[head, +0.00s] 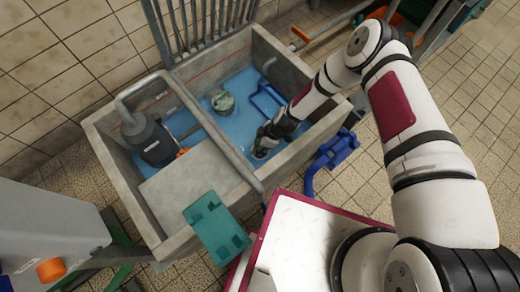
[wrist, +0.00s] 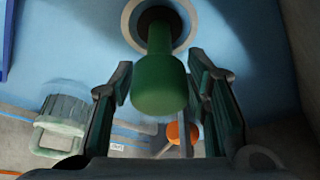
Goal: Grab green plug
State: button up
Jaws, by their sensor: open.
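The green plug (wrist: 160,85) shows large in the wrist view, a dark green cylinder with a narrower neck. Its neck meets a round drain ring (wrist: 183,10) in the blue basin floor. My gripper (wrist: 160,72) is open, with one finger on each side of the plug. Gaps show between the plug and both fingers, so I see no grip on it. In the head view my gripper (head: 264,148) is down inside the basin near its right wall. The plug cannot be made out there, as my gripper covers that spot.
The grey basin (head: 112,160) has raised walls and a metal rail (head: 200,115) across it. Inside are a dark pump (head: 152,140), a grey-green container (head: 222,102) and a blue frame (head: 268,97). A blue pipe piece (head: 332,153) is outside, right of the basin.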

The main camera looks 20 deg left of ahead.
jog(key=shift+b+x, duration=0.4)
jog(key=shift+x, duration=0.85)
grip_shut()
